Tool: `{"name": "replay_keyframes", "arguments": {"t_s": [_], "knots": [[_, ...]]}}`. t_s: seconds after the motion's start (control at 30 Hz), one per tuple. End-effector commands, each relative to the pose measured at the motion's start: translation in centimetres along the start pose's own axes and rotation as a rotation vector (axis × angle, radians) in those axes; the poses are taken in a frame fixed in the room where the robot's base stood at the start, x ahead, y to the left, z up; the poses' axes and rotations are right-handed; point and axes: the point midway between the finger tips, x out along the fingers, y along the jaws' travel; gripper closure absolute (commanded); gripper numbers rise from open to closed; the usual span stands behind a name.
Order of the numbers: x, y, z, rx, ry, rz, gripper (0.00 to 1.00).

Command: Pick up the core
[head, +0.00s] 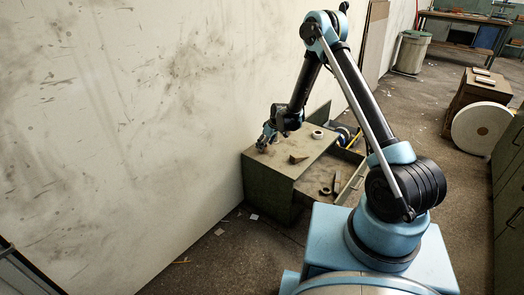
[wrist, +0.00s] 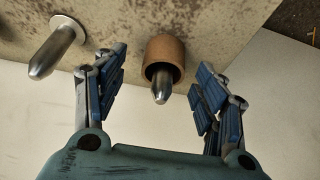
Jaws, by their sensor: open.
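The core (wrist: 163,48) is a short brown cardboard tube. In the wrist view it sits around a rounded metal pin (wrist: 161,88), whose tip sticks out of its open end. My gripper (wrist: 161,68) is open, with one blue-padded finger on each side of the core. Gaps show between both fingers and the core, and nothing is held. In the head view my gripper (head: 267,140) is low over the left end of the green cabinet top (head: 285,165). The core is too small there to make out clearly.
A bare metal pin with a flange (wrist: 55,50) stands left of the core, close to the left finger. On the cabinet lie a white roll (head: 318,134) and a small wedge (head: 299,158). An open drawer (head: 340,180) juts out at right. The pale wall (head: 130,120) is close on the left.

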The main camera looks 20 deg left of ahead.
Motion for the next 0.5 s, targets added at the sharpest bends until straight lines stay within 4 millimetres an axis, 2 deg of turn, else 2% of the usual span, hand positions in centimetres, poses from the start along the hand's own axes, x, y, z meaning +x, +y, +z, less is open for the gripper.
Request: {"name": "replay_keyframes", "arguments": {"t_s": [0.2, 0.5], "knots": [[2.1, 0.0, 0.0, 0.001, 0.000, 0.000, 0.35], [2.5, 0.0, 0.0, 0.001, 0.000, 0.000, 0.35]]}}
